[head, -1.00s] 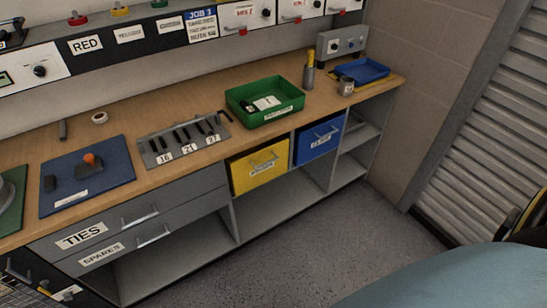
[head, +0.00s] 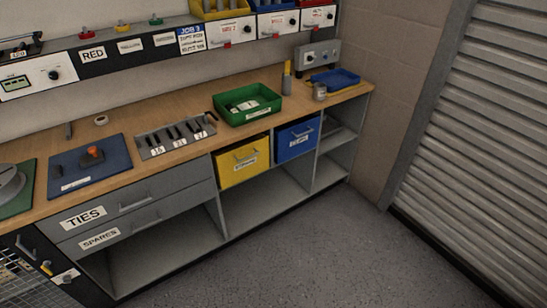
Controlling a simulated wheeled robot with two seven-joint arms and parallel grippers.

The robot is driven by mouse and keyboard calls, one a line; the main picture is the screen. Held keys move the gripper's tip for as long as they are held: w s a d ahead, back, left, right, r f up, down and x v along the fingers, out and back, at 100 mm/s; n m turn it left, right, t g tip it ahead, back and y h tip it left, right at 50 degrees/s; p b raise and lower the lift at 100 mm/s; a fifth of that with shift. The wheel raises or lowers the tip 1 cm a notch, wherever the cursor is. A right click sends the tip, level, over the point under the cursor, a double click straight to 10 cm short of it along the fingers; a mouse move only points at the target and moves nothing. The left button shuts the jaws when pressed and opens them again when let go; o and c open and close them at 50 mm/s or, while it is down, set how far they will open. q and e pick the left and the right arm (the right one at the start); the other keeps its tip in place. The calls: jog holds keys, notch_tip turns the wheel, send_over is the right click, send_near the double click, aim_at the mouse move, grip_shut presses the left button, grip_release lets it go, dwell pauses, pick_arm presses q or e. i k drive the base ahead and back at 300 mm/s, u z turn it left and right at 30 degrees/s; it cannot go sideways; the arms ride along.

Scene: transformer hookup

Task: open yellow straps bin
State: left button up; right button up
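The yellow bin (head: 243,162) sits in the cabinet under the wooden worktop, left of the blue bin (head: 297,140). It has a grey bar handle and a white label too small to read. Its front looks about flush with the cabinet, so it appears shut. Neither of my grippers is in the head view.
Drawers labelled TIES (head: 84,218) and SPARES (head: 100,239) are left of the yellow bin, with open shelves below. The worktop (head: 195,104) holds a green tray (head: 247,106), a slotted tool rack (head: 175,139) and a blue mat (head: 89,168). The grey floor (head: 310,245) in front is clear.

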aim_at(234, 164)
jog(key=z, duration=0.3)
jog(key=i, duration=1)
jog(key=u, duration=0.75)
jog(key=i, duration=0.7)
jog(key=u, duration=0.7)
